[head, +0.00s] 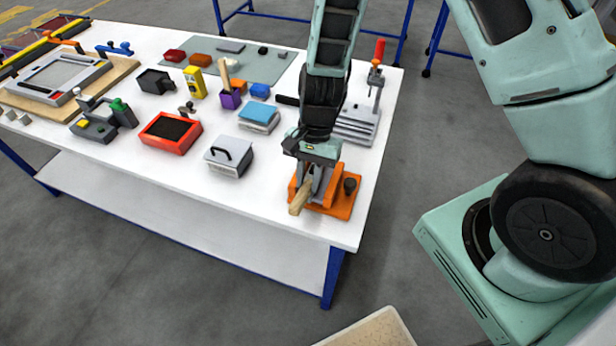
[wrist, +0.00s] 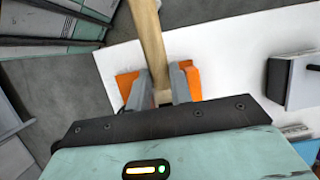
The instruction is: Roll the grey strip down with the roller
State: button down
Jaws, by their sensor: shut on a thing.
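My gripper (head: 317,180) is low over the orange stand (head: 338,206) at the table's near right corner. Its fingers, also in the wrist view (wrist: 162,88), are shut on a pale wooden handle (head: 298,200), seemingly the roller's. The handle sticks out past the fingers toward the table's front edge and shows large in the wrist view (wrist: 149,42). The roller's head cannot be made out. At the far left a grey frame (head: 88,80) around a pale panel lies on a wooden board (head: 125,68). I cannot tell which part is the grey strip.
A grey box with a black handle (head: 229,157) and a red tray (head: 171,131) stand left of my gripper. A grey stand with a red-topped post (head: 375,85) is behind it. Several small items lie on the grey-green mat (head: 285,80). Bare white table lies along the front.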

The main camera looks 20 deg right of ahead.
aim_at(313, 167)
jog(key=shift+w+d, duration=0.2)
jog(key=shift+w, duration=0.05)
dwell(0.4)
jog(key=shift+w+d, duration=0.15)
jog(key=shift+w, duration=0.05)
jog(key=shift+d+p, duration=0.15)
jog(key=shift+p, duration=0.15)
dwell(1.3)
jog(key=shift+w+d, duration=0.25)
jog(key=shift+w, duration=0.1)
jog(key=shift+w+d, duration=0.2)
dwell(0.7)
jog(key=shift+w+d+p, duration=0.2)
jog(key=shift+w+p, duration=0.05)
jog(key=shift+p, duration=0.05)
jog(key=shift+d, duration=0.1)
dwell(1.3)
jog(key=shift+w+d, duration=0.25)
jog(key=shift+w, duration=0.05)
jog(key=shift+w+d+p, duration=0.25)
jog(key=shift+w+p, duration=0.05)
jog(key=shift+p, duration=0.05)
dwell(0.6)
